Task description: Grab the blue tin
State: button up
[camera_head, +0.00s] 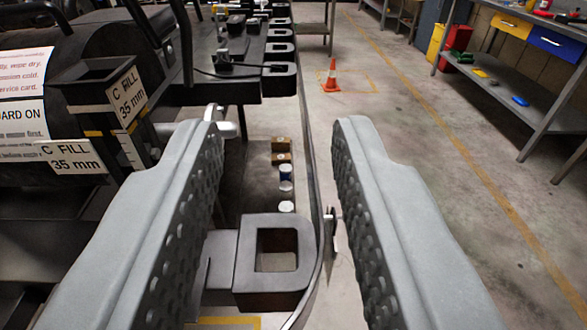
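My gripper (275,127) is open, its two grey dimpled fingers wide apart in the foreground with nothing held between them. A small tin with a blue side and a pale top (286,173) stands in the gap between the fingers as seen in the view, farther off and lower down. A white-topped round item (286,207) is just in front of it, partly hidden by a black square-holed bracket. Two small brown boxes (281,150) stand just behind the blue tin.
The black bracket (268,262) juts out between the fingers in the near foreground. Dark machinery with a "C FILL 35 mm" label (126,97) fills the left. An orange cone (331,77) stands on the open concrete floor. A workbench (520,88) is at the upper right.

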aim_at(285, 170)
jog(key=i+l, duration=0.3)
jog(key=i, duration=0.2)
jog(key=i+l, duration=0.3)
jog(key=i, duration=0.15)
jog(key=i+l, duration=0.25)
jog(key=i, duration=0.25)
jog(key=i+l, duration=0.3)
jog(key=i, duration=0.2)
jog(key=u, duration=0.05)
